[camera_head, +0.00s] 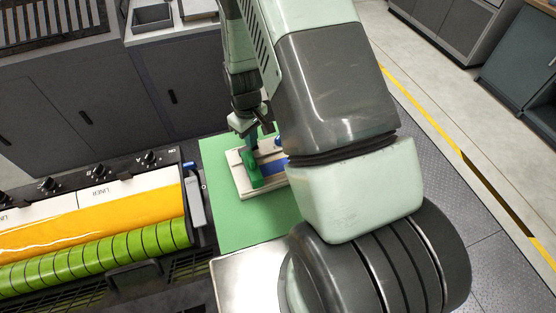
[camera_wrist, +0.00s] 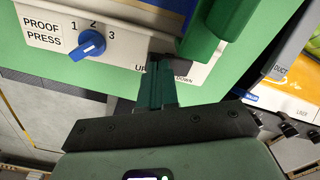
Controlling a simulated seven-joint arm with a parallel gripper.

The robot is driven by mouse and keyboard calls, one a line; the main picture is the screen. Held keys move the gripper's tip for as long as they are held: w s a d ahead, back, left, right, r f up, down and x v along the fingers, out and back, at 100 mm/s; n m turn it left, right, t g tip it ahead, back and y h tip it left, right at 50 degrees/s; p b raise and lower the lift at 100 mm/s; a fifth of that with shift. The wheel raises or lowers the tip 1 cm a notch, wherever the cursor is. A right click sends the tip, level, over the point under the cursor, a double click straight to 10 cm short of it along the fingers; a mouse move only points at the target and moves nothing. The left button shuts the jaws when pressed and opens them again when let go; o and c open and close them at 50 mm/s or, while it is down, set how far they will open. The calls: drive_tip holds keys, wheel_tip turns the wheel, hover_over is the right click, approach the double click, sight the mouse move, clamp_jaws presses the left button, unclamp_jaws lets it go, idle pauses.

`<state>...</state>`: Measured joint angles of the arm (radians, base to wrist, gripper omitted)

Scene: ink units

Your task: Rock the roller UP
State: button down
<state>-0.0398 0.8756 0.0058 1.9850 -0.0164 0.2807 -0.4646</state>
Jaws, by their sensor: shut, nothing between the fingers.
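The proof press panel (camera_wrist: 45,20) is off-white, lettered PROOF PRESS. Near its edge is a black rocker switch (camera_wrist: 163,57), partly covered by my fingers, with parts of the words UP and DOWN on either side. My gripper (camera_wrist: 160,66) is shut and empty, its dark green fingertips right at the rocker; I cannot tell whether they touch it. A bright green bar-like part (camera_wrist: 204,42) stands just right of the fingers. In the head view the press (camera_head: 242,184) lies on a green surface, with my gripper (camera_head: 248,146) over it, partly behind my arm.
A blue knob (camera_wrist: 88,44) marked 1, 2, 3 sits left of the rocker. Bare green surface (camera_head: 245,228) surrounds the press. In the head view an ink unit with a yellow band (camera_head: 90,228) and a lime green roller (camera_head: 100,255) stands to the left.

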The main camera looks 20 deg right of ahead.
drive_tip(key=shift+f, duration=0.45)
drive_tip(key=shift+r, duration=3.55)
